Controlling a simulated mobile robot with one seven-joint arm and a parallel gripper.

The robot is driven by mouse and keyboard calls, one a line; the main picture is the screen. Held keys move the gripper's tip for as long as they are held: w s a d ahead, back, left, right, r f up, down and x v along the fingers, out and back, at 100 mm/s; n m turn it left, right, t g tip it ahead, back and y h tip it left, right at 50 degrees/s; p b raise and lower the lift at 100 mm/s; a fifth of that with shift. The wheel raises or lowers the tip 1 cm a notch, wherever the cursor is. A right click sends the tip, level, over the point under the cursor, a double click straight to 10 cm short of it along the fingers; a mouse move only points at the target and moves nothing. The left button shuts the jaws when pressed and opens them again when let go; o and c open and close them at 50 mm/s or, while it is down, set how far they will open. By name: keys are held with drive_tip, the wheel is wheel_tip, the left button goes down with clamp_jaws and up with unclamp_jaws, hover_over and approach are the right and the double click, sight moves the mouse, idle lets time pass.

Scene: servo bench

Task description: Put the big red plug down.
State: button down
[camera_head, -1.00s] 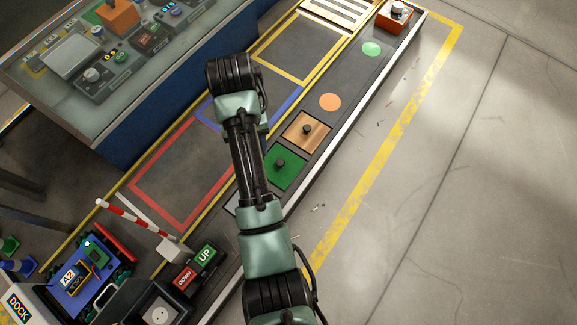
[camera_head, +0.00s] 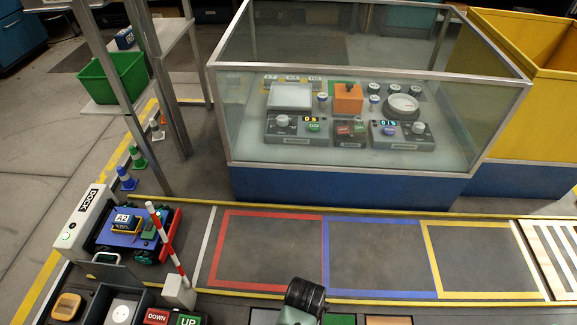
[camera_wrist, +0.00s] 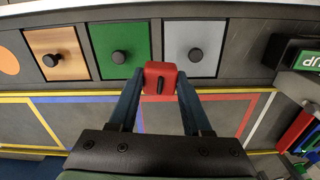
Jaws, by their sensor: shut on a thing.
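The big red plug (camera_wrist: 161,70) shows in the wrist view as a red block with a dark mark on its near face. My gripper (camera_wrist: 161,84) is shut on it, with one blue finger on each side. The plug appears in front of the grey bench strip, near the lower edge of a green panel; I cannot tell whether it touches anything beneath. In the head view only a dark joint of my arm shows at the bottom edge, and the plug and gripper are not visible.
A wooden panel (camera_wrist: 57,53), a green panel (camera_wrist: 123,48) and a grey panel (camera_wrist: 194,48), each with a black knob, line the bench. Red (camera_head: 265,288), blue and yellow outlined areas look empty. A glass case (camera_head: 350,120) stands behind. A striped barrier pole (camera_head: 166,240) rises at left.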

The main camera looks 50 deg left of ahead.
drive_tip(key=shift+n, duration=0.7)
drive_tip(key=s+f+b, duration=0.1)
drive_tip(key=f, duration=0.2)
drive_tip(key=s+a+f+b, duration=0.1)
drive_tip(key=f+b, duration=0.1)
drive_tip(key=f, duration=0.1)
drive_tip(key=s+f+b, duration=0.2)
drive_tip(key=f, duration=0.1)
drive_tip(key=shift+a+f, duration=0.15)
drive_tip(key=shift+w+f+b, duration=0.1)
drive_tip(key=shift+f+b, duration=1.4)
drive_tip(key=shift+f, duration=0.55)
drive_tip(key=shift+f+b, duration=0.3)
drive_tip(key=shift+f, duration=0.25)
drive_tip(key=shift+c, duration=1.7)
unclamp_jaws()
